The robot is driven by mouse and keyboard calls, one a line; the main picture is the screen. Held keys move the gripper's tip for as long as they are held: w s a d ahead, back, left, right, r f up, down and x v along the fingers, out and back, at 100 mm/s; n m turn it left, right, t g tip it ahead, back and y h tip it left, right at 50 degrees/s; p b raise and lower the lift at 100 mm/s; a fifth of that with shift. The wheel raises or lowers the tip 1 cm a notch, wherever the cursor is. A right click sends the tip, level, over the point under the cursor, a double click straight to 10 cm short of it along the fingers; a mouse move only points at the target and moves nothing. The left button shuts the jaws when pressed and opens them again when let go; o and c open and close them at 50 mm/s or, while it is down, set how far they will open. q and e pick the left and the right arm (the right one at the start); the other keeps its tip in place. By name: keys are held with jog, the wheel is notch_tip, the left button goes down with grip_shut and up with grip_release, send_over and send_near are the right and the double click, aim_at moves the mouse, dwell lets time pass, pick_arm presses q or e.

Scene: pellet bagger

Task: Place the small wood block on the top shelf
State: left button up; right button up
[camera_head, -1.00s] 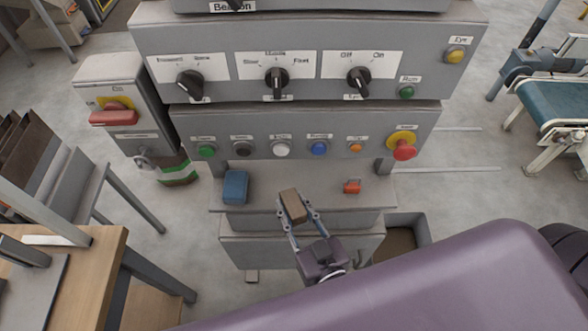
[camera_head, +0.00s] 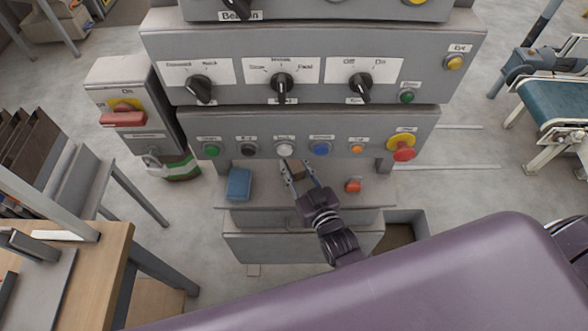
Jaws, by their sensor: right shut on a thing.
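The small wood block (camera_head: 296,169) is brown and sits between the fingers of my right gripper (camera_head: 298,176). The gripper is shut on it, just in front of the lower button panel and over the grey ledge below that panel. The block's far end lies close under the white button; I cannot tell whether it touches the panel or the ledge. My left gripper is not in view. No shelf is clearly identifiable as the top shelf; the machine's grey ledge (camera_head: 265,194) is the nearest flat surface.
A blue block (camera_head: 238,184) and a small red block (camera_head: 353,185) stand on the ledge on either side of my gripper. The button panel (camera_head: 220,130) and knob panel (camera_head: 310,105) rise behind. A wooden table (camera_head: 95,270) is at left, a conveyor (camera_head: 560,105) at right.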

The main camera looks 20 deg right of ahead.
aim_at(294, 171)
jog(key=shift+f, duration=0.8)
jog(key=shift+w+f, duration=0.25)
jog(key=shift+f, duration=0.35)
jog(key=shift+f, duration=0.2)
jog(key=o, duration=1.2)
jog(key=shift+c, duration=0.2)
jog(key=shift+r, duration=0.1)
